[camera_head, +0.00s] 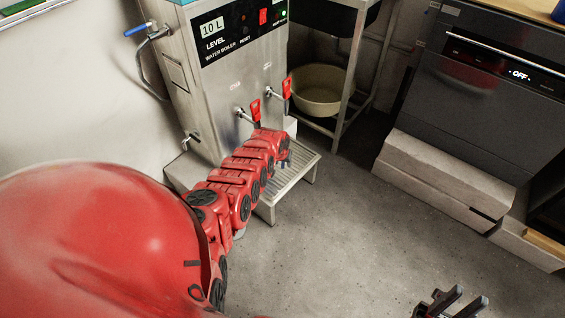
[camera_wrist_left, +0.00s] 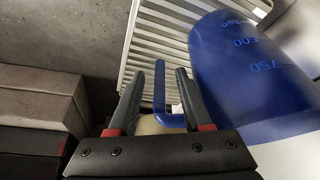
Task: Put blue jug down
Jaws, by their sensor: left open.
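In the head view, my red left arm hides the jug, and the left gripper (camera_head: 284,160) is partly visible over the drip tray (camera_head: 303,165). My right gripper (camera_head: 459,300) is open and empty at the lower right.
The water boiler (camera_head: 222,100), with red-handled taps (camera_head: 255,108), stands behind the tray. A beige basin (camera_head: 318,88) sits on a rack to its right. A dark appliance reading OFF (camera_head: 480,95) stands on pale blocks (camera_head: 440,180). The floor between is clear.

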